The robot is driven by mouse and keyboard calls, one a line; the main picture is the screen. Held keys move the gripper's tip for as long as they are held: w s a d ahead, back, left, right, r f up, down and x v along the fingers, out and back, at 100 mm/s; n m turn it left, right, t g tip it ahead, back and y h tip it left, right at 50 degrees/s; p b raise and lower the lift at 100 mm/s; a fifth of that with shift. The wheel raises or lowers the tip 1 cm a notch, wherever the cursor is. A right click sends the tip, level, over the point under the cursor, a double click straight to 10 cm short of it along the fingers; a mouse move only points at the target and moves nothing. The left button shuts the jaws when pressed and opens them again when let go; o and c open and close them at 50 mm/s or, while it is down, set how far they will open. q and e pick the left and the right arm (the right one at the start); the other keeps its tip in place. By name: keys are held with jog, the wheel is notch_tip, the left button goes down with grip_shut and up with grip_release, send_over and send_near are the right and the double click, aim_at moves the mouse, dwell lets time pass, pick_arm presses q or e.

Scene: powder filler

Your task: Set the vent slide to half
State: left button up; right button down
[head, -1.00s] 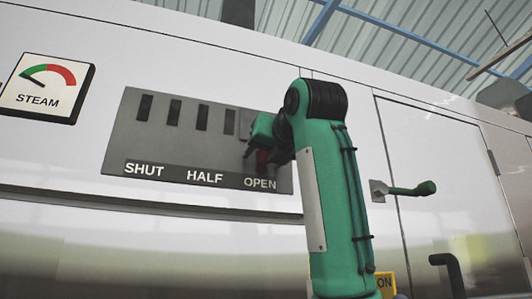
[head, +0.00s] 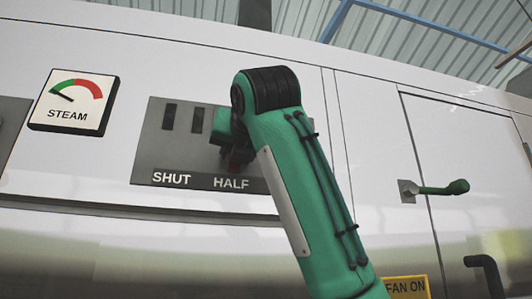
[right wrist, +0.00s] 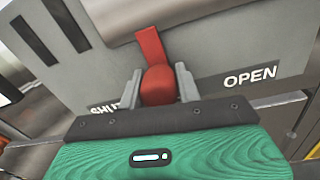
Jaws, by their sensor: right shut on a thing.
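The grey vent panel (head: 150,140) is on the white machine wall and carries the labels SHUT (head: 172,178) and HALF (head: 231,183). My arm hides its right end in the head view. The right wrist view shows the label OPEN (right wrist: 250,76). The vent slide's red handle (right wrist: 151,48) is between the fingers of my right gripper (right wrist: 158,84), which is shut on its rounded end. In the head view this gripper (head: 235,163) is just above HALF. HALF is hidden behind the gripper in the right wrist view, where SHUT is partly covered. My left gripper is not in view.
Dark vent slots (head: 168,117) show left of my gripper. A STEAM gauge (head: 73,101) is further left. To the right are a door with a green-handled latch (head: 437,188) and a yellow FAN ON sign (head: 405,287).

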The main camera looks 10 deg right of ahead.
jog(key=shift+a, duration=0.3)
jog(key=shift+d, duration=0.1)
jog(key=c, duration=1)
grip_release()
jog(key=shift+o, duration=0.2)
